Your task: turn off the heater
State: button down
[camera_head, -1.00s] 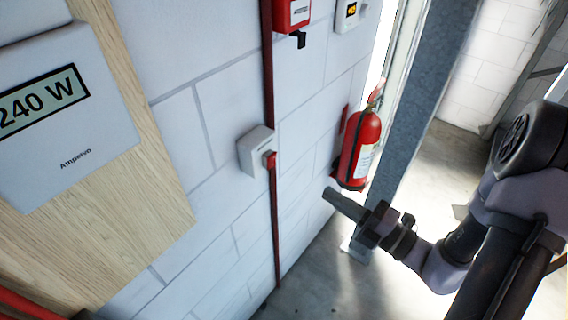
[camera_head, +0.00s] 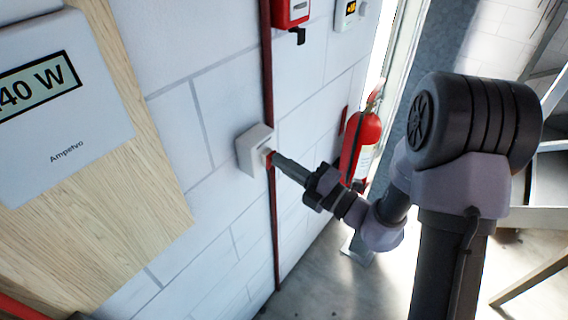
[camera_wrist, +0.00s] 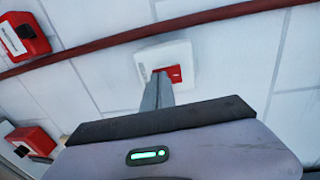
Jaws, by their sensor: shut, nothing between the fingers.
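A white wall switch box (camera_head: 251,150) with a red rocker or knob (camera_head: 269,159) is fixed to the block wall beside a red vertical pipe. In the wrist view the box (camera_wrist: 190,50) shows with its red switch (camera_wrist: 175,72). My gripper (camera_head: 277,160) is shut and empty, its tip at the red switch, touching it or very close; I cannot tell which. In the wrist view the fingers (camera_wrist: 157,84) cover part of the switch. A meter (camera_head: 60,100) reading "40 W", its left part cut off, hangs on a wooden board. The heater itself is not recognisable in view.
A red fire extinguisher (camera_head: 360,145) hangs on the wall right behind my gripper. A red box (camera_head: 291,12) and a small white unit with an orange display (camera_head: 347,12) are above. A metal frame with a leg stands at the far right.

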jog(key=r+p, duration=0.1)
jog(key=p, duration=0.3)
jog(key=shift+w+a+r, duration=0.1)
jog(key=shift+r, duration=0.1)
jog(key=p, duration=0.4)
jog(key=shift+w+r+g+h, duration=0.1)
jog(key=shift+g+h, duration=0.2)
jog(key=shift+h, duration=0.1)
